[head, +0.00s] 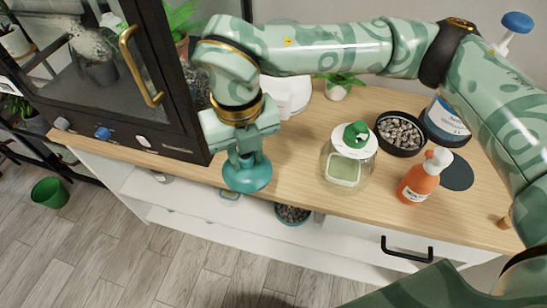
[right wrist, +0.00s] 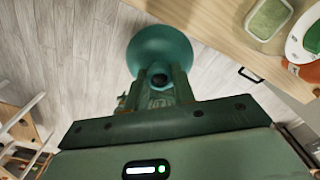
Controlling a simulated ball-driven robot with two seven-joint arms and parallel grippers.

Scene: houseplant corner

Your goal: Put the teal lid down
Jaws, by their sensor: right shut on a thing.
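The teal lid (head: 247,178) is a round, flared disc with a narrower grip on top. My right gripper (head: 245,158) is shut on that grip from above and holds the lid with its wide side down. In the head view the lid overlaps the front edge of the wooden counter (head: 290,165). In the right wrist view the lid (right wrist: 158,50) shows mostly against the floor, left of the counter edge. Its height over the counter is hard to tell. My left gripper is not in view.
A glass jar (head: 343,170) with a green-knobbed white top, an orange bottle (head: 415,187), a black pebble bowl (head: 400,150) and a dark disc (head: 457,177) stand to the right. A dark glass-fronted cabinet (head: 175,120) stands close on the left. The counter between lid and jar is bare.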

